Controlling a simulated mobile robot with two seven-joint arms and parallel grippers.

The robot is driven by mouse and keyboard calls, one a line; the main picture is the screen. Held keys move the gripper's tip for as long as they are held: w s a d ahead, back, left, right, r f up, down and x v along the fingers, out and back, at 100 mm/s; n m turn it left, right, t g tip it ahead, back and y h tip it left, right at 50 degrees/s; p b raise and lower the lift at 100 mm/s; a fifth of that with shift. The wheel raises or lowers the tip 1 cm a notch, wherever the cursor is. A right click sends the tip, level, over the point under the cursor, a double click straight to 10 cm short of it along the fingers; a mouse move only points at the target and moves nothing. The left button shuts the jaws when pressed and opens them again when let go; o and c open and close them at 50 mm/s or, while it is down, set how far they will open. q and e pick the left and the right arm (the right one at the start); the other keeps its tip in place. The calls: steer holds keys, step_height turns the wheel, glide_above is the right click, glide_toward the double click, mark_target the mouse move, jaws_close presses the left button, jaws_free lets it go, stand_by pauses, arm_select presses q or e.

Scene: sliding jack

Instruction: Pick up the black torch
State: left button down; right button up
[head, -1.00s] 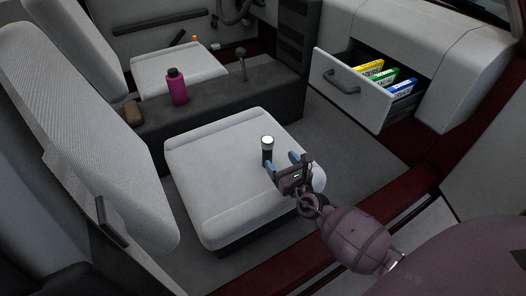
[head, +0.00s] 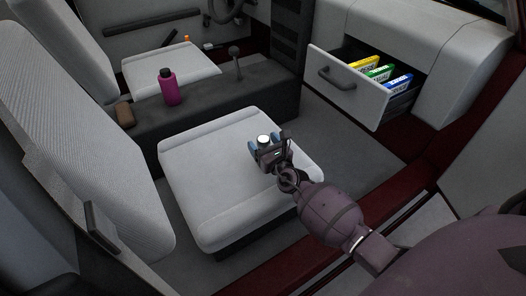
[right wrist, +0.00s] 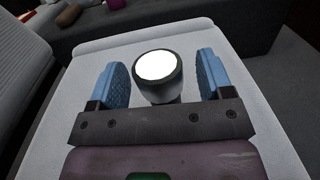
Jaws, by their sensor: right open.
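The black torch (right wrist: 158,76) stands upright on the light grey front seat cushion (head: 215,195), its white lens facing up. In the head view only the top of the torch (head: 264,140) shows, the rest being hidden behind my right gripper (head: 265,148). In the right wrist view the two blue finger pads of my right gripper (right wrist: 162,78) are apart, one on each side of the torch head. A gap shows between the torch and each pad. My left gripper is not in view.
A magenta bottle (head: 168,87) and a brown item (head: 124,115) are on the dark centre console (head: 205,112). An open drawer (head: 345,90) holding yellow, green and blue boxes is at upper right. The backrest (head: 75,130) rises left of the cushion.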

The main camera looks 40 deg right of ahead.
steer(key=c, duration=0.9)
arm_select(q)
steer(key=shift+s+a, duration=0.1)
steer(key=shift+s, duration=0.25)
arm_select(e)
steer(key=shift+c, duration=0.8)
